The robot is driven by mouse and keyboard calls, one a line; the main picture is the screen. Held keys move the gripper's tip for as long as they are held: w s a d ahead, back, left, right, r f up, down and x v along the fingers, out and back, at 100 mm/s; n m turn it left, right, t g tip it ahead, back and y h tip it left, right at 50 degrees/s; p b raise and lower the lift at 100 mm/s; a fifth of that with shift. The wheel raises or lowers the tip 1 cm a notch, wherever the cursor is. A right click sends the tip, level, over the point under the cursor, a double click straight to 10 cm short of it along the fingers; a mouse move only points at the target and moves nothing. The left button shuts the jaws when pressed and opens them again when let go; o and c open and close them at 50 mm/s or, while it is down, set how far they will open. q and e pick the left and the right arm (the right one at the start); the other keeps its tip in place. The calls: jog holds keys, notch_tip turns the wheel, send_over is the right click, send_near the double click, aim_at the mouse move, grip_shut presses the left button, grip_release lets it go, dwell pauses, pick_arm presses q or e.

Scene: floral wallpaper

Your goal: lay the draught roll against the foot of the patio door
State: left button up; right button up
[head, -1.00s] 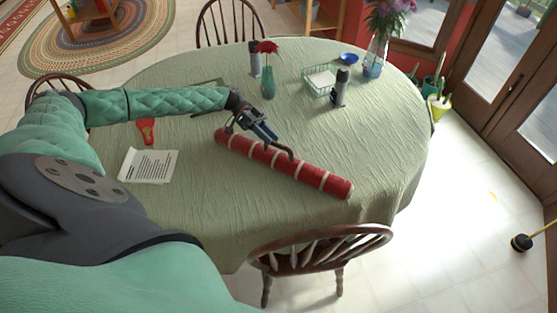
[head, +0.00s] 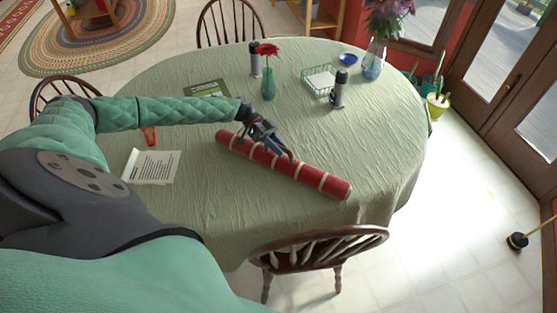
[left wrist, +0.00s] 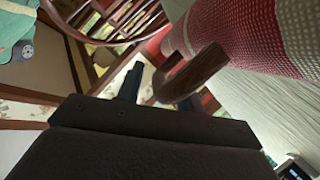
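The draught roll (head: 310,174), red with cream bands, lies slantwise on the green-clothed round table (head: 180,220). My left gripper (head: 278,148) is over the roll's upper-left half. In the left wrist view the red woven roll (left wrist: 245,35) fills the upper right. A brown curved piece like a handle (left wrist: 200,75) is close by the fingers (left wrist: 150,78), which stand apart; I see no grip on it. The glazed patio door (head: 493,50) is at the right, its foot on the pale floor. My right gripper is not in view.
A chair (head: 318,240) stands at the table's front. A green wire basket (head: 318,92), a dark canister (head: 340,92), vases and a paper sheet (head: 152,166) are on the table. Pots (head: 437,105) and a broom (head: 518,240) flank the otherwise clear floor before the door.

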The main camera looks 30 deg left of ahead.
pick_arm(q)
grip_shut()
jog(key=shift+r, duration=0.1)
dwell(1.1)
